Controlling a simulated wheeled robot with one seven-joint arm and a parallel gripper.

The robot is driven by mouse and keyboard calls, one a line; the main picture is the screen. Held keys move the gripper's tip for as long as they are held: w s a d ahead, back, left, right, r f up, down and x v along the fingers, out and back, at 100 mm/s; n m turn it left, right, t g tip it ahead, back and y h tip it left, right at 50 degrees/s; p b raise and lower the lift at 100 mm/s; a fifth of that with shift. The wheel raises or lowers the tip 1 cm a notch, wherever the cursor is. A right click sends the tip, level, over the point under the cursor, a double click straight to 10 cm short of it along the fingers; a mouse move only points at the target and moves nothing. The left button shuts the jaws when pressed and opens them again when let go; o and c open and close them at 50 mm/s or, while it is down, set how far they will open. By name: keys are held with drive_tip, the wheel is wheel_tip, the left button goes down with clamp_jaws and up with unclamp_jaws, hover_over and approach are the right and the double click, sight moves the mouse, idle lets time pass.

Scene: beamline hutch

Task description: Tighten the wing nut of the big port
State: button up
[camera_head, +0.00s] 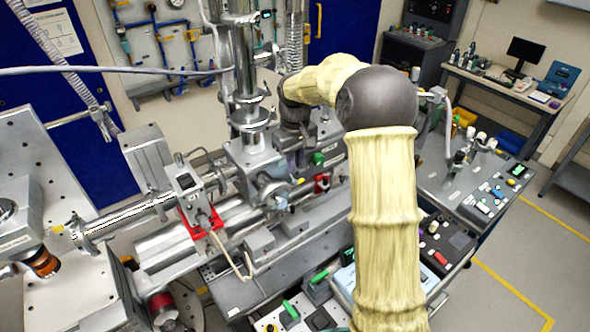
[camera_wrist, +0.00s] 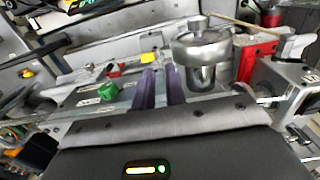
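No wing nut can be made out for certain in either view. In the wrist view a round metal flanged body (camera_wrist: 202,55) with a knob on top stands just right of my gripper (camera_wrist: 160,78); I cannot tell whether it is the big port. My gripper's two purple fingers are parallel with a narrow gap between them, and nothing shows clearly held there.
A vertical steel column (camera_head: 245,90) with flanges rises beside my arm. A horizontal beam pipe (camera_head: 130,215) and a red clamp (camera_head: 200,222) lie to the left. A green block (camera_wrist: 107,90) is left of the fingers.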

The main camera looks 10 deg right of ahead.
sight(295, 178)
drive_tip(key=shift+f+p, duration=0.55)
drive_tip(key=shift+f, duration=1.75)
clamp_jaws()
